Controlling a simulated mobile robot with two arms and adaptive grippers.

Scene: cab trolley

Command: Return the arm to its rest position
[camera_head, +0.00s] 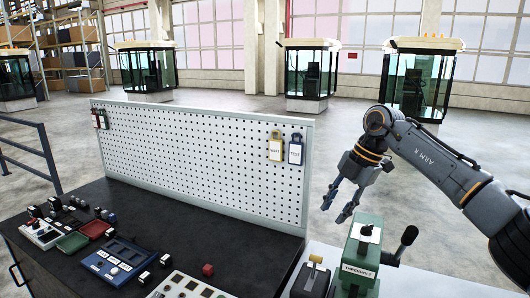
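My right arm (435,155), marked "ARM R", reaches in from the right edge. Its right gripper (335,212) points down and to the left, in the air beside the right end of the pegboard. My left gripper is not in view.
A white pegboard (205,155) stands along the back of the black bench top (235,255), with tags (295,150) hanging at its right. Trays and small parts lie at the left. A dark box (311,278) stands beside the green machine. Glass cabs (310,72) stand behind on open floor.

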